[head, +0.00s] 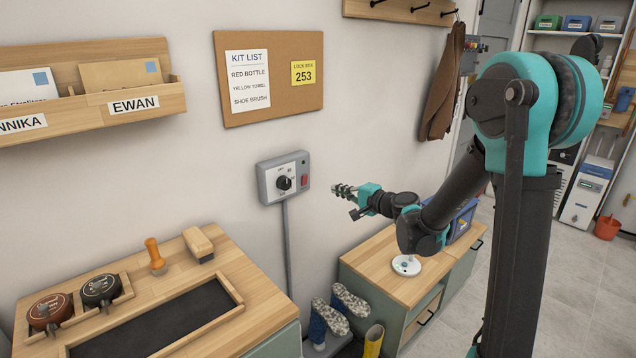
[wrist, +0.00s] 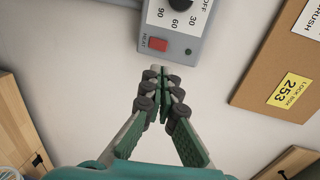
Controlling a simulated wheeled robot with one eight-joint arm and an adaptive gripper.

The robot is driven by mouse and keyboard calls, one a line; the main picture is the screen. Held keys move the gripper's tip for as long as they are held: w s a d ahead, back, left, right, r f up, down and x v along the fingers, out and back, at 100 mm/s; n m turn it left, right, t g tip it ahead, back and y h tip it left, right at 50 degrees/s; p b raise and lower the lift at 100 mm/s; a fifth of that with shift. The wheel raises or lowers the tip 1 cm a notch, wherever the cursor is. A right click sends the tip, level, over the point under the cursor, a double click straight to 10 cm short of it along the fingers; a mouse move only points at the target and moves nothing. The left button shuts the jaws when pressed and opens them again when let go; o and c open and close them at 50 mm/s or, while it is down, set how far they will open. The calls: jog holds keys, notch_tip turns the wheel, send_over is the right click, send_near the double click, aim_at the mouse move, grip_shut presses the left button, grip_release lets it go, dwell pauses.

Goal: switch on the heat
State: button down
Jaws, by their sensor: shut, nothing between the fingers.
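A grey control box (head: 270,185) is fixed to the wall, with a black round dial (head: 284,183) and a red switch (head: 304,182) on its front. In the wrist view the box (wrist: 205,30) is partly cut off at the top edge. There the red switch (wrist: 158,44) has the label HEAT beside it, and the dial shows OFF, 30, 60 and 90. My gripper (head: 336,190) is to the right of the box in the head view, apart from it. In the wrist view its fingertips (wrist: 160,72) are shut, empty and just below the red switch in the picture.
A cork board (head: 290,100) hangs above the box, with a letter rack (head: 135,101) to its left. A bench with a dark tray (head: 165,325) stands at lower left. A low wooden cabinet (head: 375,265) stands below my arm. The wall around the box is clear.

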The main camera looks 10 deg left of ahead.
aim_at(305, 176)
jog(key=x, duration=1.3)
jog(key=shift+r, duration=0.4)
jog(key=shift+w+a, duration=0.25)
jog(key=shift+a, duration=0.05)
jog(key=shift+a+r, duration=0.1)
jog(key=shift+a+r+h, duration=0.1)
jog(key=shift+a+h, duration=0.05)
jog(key=shift+h, duration=0.15)
jog(key=shift+w+a+r+g+h, duration=0.25)
jog(key=shift+w+a+g+h, duration=0.1)
jog(key=shift+g+h, duration=0.35)
jog(key=shift+r, duration=0.1)
jog(key=shift+r, duration=0.7)
jog(key=shift+d, duration=0.1)
